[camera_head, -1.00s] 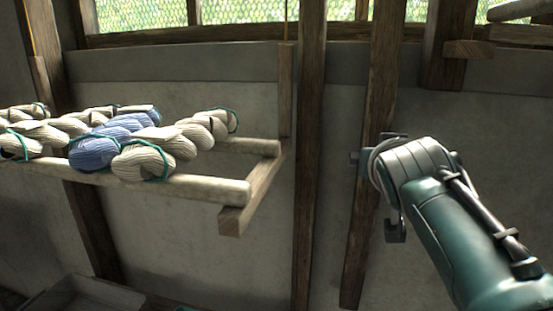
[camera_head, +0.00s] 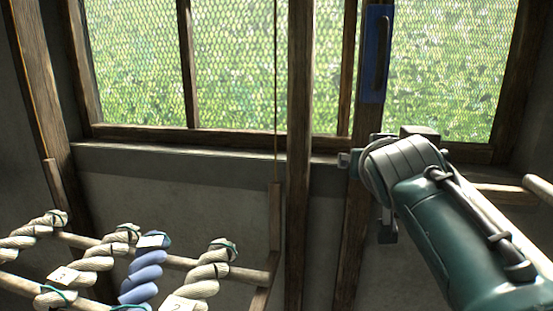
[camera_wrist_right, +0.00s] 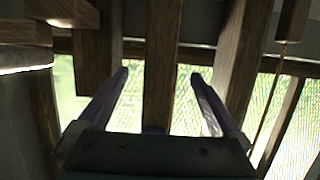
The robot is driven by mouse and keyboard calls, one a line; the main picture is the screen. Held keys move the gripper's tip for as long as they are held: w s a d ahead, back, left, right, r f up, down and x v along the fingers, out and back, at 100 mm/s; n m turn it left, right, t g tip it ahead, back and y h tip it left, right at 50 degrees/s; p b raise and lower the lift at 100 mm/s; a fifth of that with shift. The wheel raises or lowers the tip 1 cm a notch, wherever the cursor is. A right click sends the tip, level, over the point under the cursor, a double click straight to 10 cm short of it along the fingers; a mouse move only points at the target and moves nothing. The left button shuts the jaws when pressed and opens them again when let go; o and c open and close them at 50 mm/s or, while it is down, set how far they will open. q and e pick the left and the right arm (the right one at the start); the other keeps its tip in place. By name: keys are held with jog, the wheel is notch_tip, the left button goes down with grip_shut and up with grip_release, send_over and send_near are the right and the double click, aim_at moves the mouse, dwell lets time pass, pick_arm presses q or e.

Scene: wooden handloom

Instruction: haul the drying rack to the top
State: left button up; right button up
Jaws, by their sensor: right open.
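The drying rack (camera_head: 255,275) is low at the left in the head view, its poles carrying several twisted skeins, cream ones and a blue one (camera_head: 147,270). A thin cord (camera_head: 276,90) runs upward above its right end. A blue plate with a dark bar handle (camera_head: 376,55) sits high on a wooden post. My right gripper is below that plate, in front of the post, mostly hidden by its own wrist. In the wrist view my right gripper (camera_wrist_right: 160,76) is open, with a wooden post between its fingers and nothing clearly gripped. My left gripper is out of view.
A mesh window (camera_head: 230,60) fills the back above a grey wall (camera_head: 130,200). An upright post (camera_head: 299,140) stands between the rack and my right arm. Wooden beams (camera_head: 500,190) stick out at the right.

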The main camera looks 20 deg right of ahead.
aim_at(383, 53)
notch_tip(383, 53, up, 17)
jog(key=p, duration=1.3)
jog(key=shift+r+p, duration=0.1)
jog(key=shift+p, duration=0.2)
jog(key=c, duration=0.6)
grip_shut()
